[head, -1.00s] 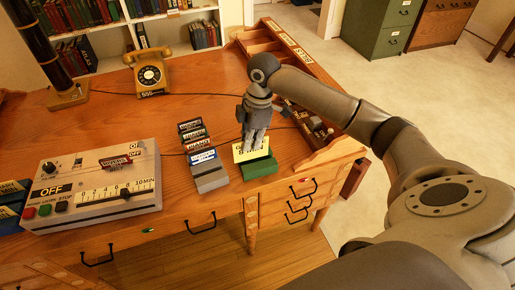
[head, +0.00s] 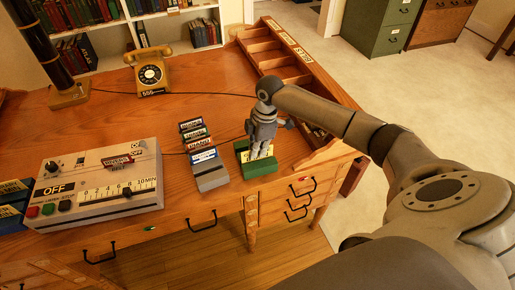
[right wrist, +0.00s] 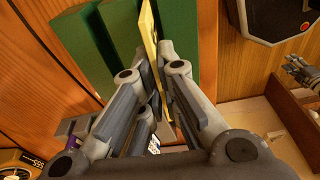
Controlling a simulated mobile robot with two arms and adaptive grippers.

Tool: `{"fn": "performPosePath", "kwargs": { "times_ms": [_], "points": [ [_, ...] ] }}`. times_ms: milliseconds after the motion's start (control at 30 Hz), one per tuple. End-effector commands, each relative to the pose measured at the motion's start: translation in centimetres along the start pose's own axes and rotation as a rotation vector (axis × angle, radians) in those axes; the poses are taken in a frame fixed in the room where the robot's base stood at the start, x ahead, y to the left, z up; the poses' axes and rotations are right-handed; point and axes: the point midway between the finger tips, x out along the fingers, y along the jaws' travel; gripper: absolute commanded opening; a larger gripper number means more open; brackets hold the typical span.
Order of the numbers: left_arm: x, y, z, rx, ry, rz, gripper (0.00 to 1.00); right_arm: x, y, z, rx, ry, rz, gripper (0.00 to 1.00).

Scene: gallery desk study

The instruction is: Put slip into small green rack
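The small green rack (head: 265,170) stands near the front edge of the desk, right of a rack of labelled slips. The yellow slip (head: 248,156) is at the green rack, mostly behind my right gripper (head: 259,157). In the right wrist view the slip (right wrist: 152,40) shows edge-on between the two fingers of the right gripper (right wrist: 160,65), which are closed about it. There it stands beside the green blocks of the rack (right wrist: 97,45); how deep it sits is hard to tell. My left gripper is not in view.
The grey rack with several labelled slips (head: 212,180) stands close on the left. A control box (head: 95,185) with a slider is further left. A yellow telephone (head: 150,75) stands at the back. A compartment tray (head: 285,62) lines the desk's right side.

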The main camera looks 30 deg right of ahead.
Motion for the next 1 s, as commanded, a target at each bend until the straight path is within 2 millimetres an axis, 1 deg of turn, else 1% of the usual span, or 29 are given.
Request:
{"fn": "performPosePath", "kwargs": {
  "times_ms": [33,67,100,200,233,567,667,767,1000],
  "points": [
    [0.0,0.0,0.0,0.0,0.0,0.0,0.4,0.2,0.0,0.0,0.0,0.0,-0.001,0.0],
    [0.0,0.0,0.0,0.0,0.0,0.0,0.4,0.2,0.0,0.0,0.0,0.0,-0.001,0.08],
    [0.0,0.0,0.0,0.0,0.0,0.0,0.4,0.1,0.0,0.0,0.0,0.0,-0.001,0.13],
    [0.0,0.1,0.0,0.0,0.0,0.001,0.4,0.1,0.0,0.0,0.0,0.0,-0.001,0.26],
    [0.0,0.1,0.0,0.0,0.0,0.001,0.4,0.1,0.0,0.0,0.0,0.0,-0.001,0.27],
    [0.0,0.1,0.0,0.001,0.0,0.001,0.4,-0.1,0.0,0.0,0.0,0.0,0.0,0.27],
    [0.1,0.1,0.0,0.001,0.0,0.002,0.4,-1.1,0.1,-0.1,0.001,0.002,0.003,0.27],
    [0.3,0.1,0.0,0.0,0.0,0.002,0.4,-2.8,0.1,0.0,0.0,0.001,0.004,0.27],
    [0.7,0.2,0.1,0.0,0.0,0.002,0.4,-8.0,0.1,0.0,0.001,0.001,0.004,0.27]
  ]
}}
